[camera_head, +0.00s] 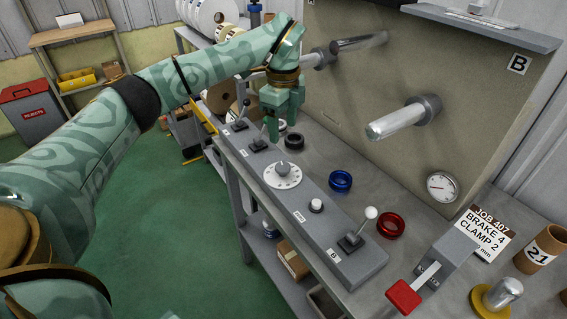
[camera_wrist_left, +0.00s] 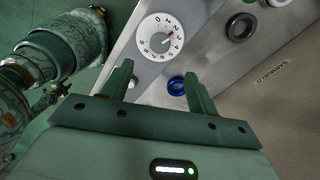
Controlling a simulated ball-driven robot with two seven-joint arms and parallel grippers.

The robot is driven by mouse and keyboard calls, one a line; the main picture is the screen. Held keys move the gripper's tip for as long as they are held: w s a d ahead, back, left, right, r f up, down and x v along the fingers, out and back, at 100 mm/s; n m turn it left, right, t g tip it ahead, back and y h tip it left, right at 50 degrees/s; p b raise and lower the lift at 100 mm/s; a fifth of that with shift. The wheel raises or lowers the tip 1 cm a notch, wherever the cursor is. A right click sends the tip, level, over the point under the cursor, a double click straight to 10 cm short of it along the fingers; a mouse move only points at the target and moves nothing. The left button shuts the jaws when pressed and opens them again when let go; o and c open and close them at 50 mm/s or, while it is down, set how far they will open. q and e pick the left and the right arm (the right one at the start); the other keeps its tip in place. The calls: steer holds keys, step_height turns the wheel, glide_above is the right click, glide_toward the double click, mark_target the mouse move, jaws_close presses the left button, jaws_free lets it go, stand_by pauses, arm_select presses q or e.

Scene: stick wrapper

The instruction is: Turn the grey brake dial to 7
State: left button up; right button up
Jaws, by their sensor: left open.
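The grey brake dial (camera_head: 283,170) is a round knob on a white numbered disc, set in the grey control panel (camera_head: 318,215). In the left wrist view the dial (camera_wrist_left: 157,41) is at the top centre, with a red mark near its upper right edge; I cannot tell which number it points at. My left gripper (camera_head: 284,122) is open and empty, above the panel and beyond the dial in the head view. Its two fingers (camera_wrist_left: 158,82) stand apart in the left wrist view, with the dial ahead of them, not touched. My right gripper is not in view.
A black ring (camera_head: 294,141), blue ring (camera_head: 340,181) and red ring (camera_head: 391,225) lie right of the panel. A card (camera_head: 482,234) reads "BRAKE 4 CLAMP 2".

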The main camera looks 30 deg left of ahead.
mark_target(283, 166)
arm_select(q)
step_height(283, 166, down, 12)
steer(key=b, duration=0.3)
steer(key=shift+c, duration=0.3)
steer(key=shift+r, duration=0.1)
steer(key=c, duration=0.9)
